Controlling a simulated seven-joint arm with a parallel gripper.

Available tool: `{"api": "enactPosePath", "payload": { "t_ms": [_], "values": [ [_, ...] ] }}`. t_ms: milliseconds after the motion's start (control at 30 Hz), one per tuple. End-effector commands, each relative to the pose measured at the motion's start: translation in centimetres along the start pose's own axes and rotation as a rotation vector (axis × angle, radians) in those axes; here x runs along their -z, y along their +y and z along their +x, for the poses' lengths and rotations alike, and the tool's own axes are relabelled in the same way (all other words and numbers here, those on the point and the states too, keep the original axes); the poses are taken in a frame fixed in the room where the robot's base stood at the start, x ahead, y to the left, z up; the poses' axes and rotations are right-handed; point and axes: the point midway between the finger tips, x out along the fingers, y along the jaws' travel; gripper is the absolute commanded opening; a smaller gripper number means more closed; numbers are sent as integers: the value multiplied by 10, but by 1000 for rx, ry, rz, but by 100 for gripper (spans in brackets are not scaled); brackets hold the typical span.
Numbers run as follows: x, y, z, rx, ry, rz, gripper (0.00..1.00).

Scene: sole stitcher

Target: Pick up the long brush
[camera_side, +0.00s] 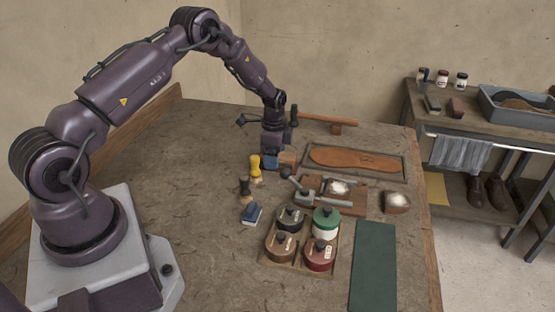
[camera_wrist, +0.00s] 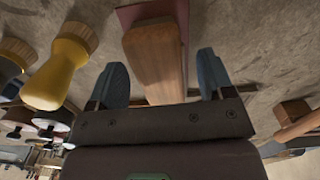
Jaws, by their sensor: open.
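My gripper (camera_side: 271,160) points down at the back middle of the bench, with its blue fingers low over the bench top. In the wrist view, my gripper (camera_wrist: 162,76) is open, one finger on each side of a long wooden piece (camera_wrist: 155,55) with a reddish edge, which I take to be the long brush. Gaps show between the wood and both fingers, so it is not clasped. In the side view the brush (camera_side: 288,158) is partly hidden behind my gripper.
A yellow-handled brush (camera_side: 255,167) and a dark one (camera_side: 245,187) stand to the left. A hammer (camera_side: 325,119) lies behind. Right are a sole tray (camera_side: 401,154) and a wooden board (camera_side: 352,204). Several lidded jars (camera_side: 326,222) stand in front.

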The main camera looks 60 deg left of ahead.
Motion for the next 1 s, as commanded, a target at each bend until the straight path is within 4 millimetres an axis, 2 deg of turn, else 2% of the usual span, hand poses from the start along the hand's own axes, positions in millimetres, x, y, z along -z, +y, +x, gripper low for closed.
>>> {"api": "enactPosePath", "payload": {
  "t_ms": [267,367,500,533,833,1000],
  "values": [
    [0,0,5,0,0,0,74],
    [0,0,5,0,0,0,56],
    [0,0,5,0,0,0,24],
    [0,0,5,0,0,0,20],
    [0,0,3,1,1,0,20],
    [1,-1,-8,4,2,-1,20]
  ]
}}
